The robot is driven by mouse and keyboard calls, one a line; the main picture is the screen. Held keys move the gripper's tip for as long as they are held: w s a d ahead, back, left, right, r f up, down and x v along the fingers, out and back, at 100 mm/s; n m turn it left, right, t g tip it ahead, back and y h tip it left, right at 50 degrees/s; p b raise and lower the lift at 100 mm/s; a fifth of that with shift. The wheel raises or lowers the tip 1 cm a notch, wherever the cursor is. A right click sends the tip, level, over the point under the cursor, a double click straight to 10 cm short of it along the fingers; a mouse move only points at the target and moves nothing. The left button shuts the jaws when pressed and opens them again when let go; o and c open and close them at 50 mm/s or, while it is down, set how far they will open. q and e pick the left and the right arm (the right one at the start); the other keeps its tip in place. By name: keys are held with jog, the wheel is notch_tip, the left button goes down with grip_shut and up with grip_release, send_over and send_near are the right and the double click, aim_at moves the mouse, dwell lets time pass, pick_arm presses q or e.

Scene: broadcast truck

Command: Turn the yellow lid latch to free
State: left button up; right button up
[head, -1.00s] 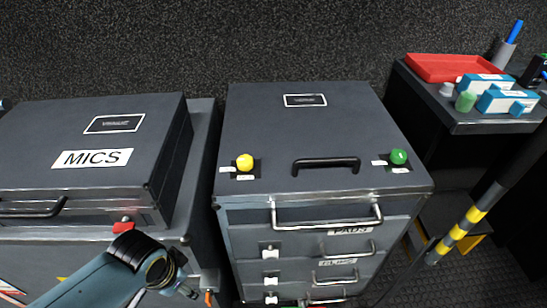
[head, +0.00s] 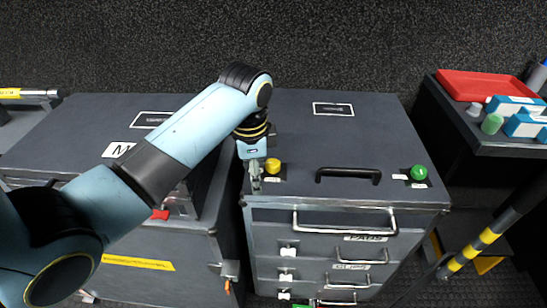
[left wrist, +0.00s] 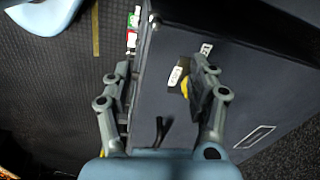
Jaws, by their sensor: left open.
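The yellow lid latch (head: 272,166) is a round knob on the left front part of the dark cabinet's lid (head: 340,140). My left gripper (head: 256,180) points down just left of the knob in the head view. In the left wrist view my left gripper (left wrist: 158,85) is open, its two fingers wide apart. The yellow latch (left wrist: 185,87) shows there close to the right finger, partly hidden by it. I cannot tell whether that finger touches it. A green knob (head: 418,172) sits on the lid's right front. My right gripper is not in view.
A black handle (head: 348,174) lies between the two knobs. Drawers with metal handles (head: 345,220) are below the lid. The MICS case (head: 150,130) stands left, partly behind my arm. A side table with a red tray (head: 475,84) is at the right.

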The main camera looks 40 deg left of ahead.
aim_at(273, 163)
pick_arm(q)
jog(key=w+r+m, duration=0.4)
jog(key=w+r, duration=0.3)
jog(key=r, duration=0.1)
jog(key=shift+g, duration=0.4)
jog(key=f, duration=1.1)
jog(key=shift+w+a, duration=0.2)
jog(key=shift+r, duration=0.1)
jog(key=c, duration=1.1)
